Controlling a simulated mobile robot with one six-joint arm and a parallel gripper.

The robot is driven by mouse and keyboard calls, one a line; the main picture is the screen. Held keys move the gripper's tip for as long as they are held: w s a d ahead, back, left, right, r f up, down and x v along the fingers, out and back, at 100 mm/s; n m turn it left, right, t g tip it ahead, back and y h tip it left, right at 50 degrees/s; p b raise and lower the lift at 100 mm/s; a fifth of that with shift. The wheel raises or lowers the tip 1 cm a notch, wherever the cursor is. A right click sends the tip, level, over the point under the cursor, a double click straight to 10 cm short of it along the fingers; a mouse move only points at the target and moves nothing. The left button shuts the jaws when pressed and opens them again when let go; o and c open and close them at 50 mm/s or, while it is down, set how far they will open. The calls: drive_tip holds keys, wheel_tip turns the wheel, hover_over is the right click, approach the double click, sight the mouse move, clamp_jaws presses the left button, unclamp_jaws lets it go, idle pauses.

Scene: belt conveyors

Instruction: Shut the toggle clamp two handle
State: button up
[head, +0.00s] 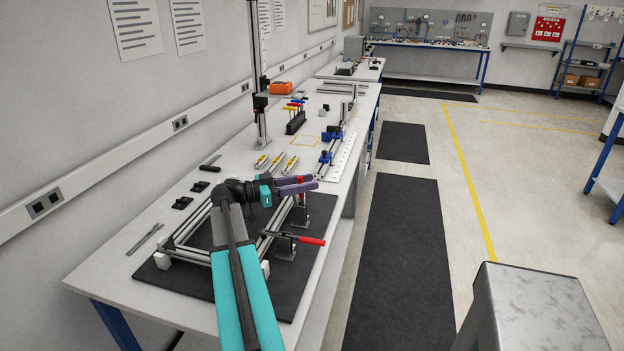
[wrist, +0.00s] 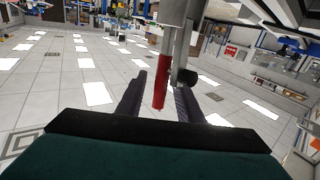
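My gripper (head: 313,183) reaches over the fixture, its two purple fingers apart. In the wrist view my gripper (wrist: 160,92) has a red clamp handle (wrist: 159,86) between its fingers, with visible gaps; I cannot tell whether either finger touches it. In the head view this clamp's red handle (head: 300,184) stands upright behind the fingers, partly hidden, above its metal body (head: 301,213). A nearer toggle clamp (head: 285,247) has its red handle (head: 311,241) lying nearly level, pointing right. No label shows which clamp is number two.
The fixture's aluminium frame (head: 187,254) sits on a black mat (head: 155,276) on the white bench (head: 105,275). Yellow-ended parts (head: 275,162), a blue clamp rail (head: 328,157) and a black tool rack (head: 296,123) stand farther back.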

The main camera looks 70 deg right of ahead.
drive_tip(key=shift+x, duration=1.2)
clamp_jaws()
